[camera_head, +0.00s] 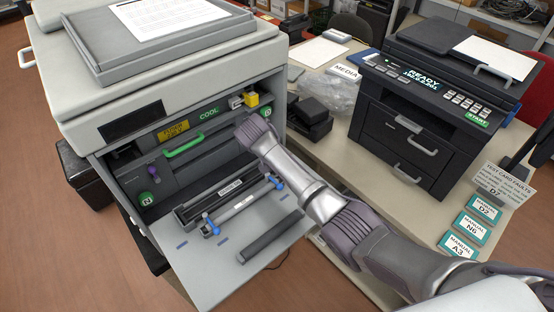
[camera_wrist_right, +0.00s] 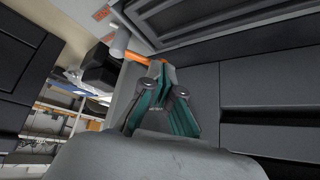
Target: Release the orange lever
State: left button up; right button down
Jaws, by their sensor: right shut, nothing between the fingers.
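The orange lever (camera_wrist_right: 136,57) shows in the right wrist view as a short orange bar next to a grey cylinder. My right gripper (camera_wrist_right: 158,66) is shut and empty, its fingertips overlapping the lever's inner end; I cannot tell whether they touch. In the head view the lever is hidden and my right wrist covers the fingers. My right arm (camera_head: 325,200) reaches in from the right to the open printer (camera_head: 180,90). My left gripper is not in view.
The printer's open front door (camera_head: 195,270) holds a toner unit (camera_head: 235,205) with blue ends and a dark bar (camera_head: 272,237). A green handle (camera_head: 184,144) is inside the bay. A black printer (camera_head: 420,120) and manual cards (camera_head: 470,222) are on the table to the right.

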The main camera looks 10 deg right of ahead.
jog(key=shift+w+f+m+h, duration=0.1)
jog(key=shift+w+m+h, duration=0.15)
jog(key=shift+m, duration=0.25)
jog(key=shift+d, duration=0.15)
jog(key=shift+s+d+p, duration=0.3)
jog(key=shift+p, duration=0.35)
jog(key=shift+s+d+p, duration=0.2)
jog(key=shift+d+p, duration=0.1)
